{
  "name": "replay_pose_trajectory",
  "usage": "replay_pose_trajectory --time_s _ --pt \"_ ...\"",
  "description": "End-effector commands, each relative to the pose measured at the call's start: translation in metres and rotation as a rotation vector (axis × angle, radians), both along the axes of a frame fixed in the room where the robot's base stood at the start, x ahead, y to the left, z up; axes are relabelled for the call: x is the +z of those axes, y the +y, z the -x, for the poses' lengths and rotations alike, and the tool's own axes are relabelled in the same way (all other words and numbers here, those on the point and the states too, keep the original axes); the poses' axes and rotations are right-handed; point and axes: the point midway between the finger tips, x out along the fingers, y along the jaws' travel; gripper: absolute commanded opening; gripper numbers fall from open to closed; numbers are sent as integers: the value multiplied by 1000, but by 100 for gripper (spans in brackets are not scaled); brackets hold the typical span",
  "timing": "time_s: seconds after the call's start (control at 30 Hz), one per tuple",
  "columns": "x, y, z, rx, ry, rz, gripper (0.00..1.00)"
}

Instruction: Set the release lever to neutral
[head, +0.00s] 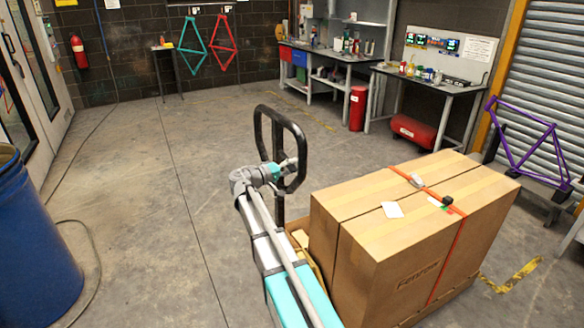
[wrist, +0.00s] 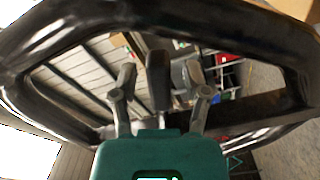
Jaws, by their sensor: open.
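The black loop handle (head: 258,130) of a pallet truck stands upright beside a large cardboard box. Its dark frame (wrist: 100,27) surrounds my gripper in the wrist view. A dark upright bar, seemingly the release lever (wrist: 157,85), shows inside the loop. My gripper (wrist: 160,74) is open, with one finger on each side of this bar and visible gaps between. In the head view my gripper (head: 287,170) is at the lower part of the loop, where the lever cannot be made out. The lever's setting cannot be told.
The strapped cardboard box (head: 385,255) stands right of the handle. A blue drum (head: 35,245) is at the left. Workbenches (head: 335,55) and a purple bike frame (head: 520,140) are farther back. The floor left of the handle is mostly clear, with a hose near the drum.

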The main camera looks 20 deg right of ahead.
Motion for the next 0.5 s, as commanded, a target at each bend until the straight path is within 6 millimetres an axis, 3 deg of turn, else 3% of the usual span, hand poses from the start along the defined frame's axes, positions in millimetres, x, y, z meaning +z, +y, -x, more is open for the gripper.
replay_pose_trajectory --time_s 0.17,0.4,0.47,0.5 --pt "0 0 0 0 0 0 56" --pt "0 1 0 0 0 0 12" --pt "0 1 0 0 0 0 1" --pt "0 1 0 0 0 0 0"
